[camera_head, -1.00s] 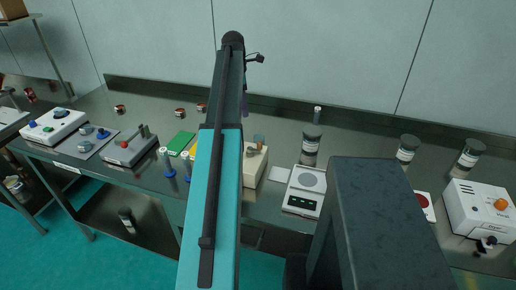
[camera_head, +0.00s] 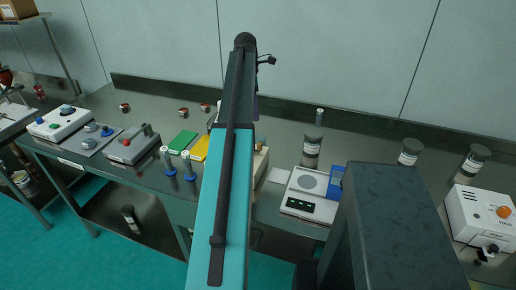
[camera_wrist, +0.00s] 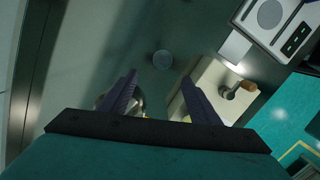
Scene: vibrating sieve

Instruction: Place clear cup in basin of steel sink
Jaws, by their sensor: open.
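The clear cup (camera_wrist: 163,60) shows in the wrist view as a small round translucent shape on the steel bench, just beyond my fingertips. My gripper (camera_wrist: 160,79) is open, with its two dark fingers apart and nothing between the tips. The cup lies ahead of the gap and looks apart from both fingers. In the head view my arm hides the gripper and the cup. I cannot make out the steel sink or its basin in either view.
A beige box with a handle (camera_wrist: 206,88) stands close to my right finger. A round shiny thing (camera_wrist: 138,100) is partly hidden behind my left finger. The balance (camera_head: 311,192), a blue object (camera_head: 336,180) and dark-lidded jars (camera_head: 312,150) stand right of my arm.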

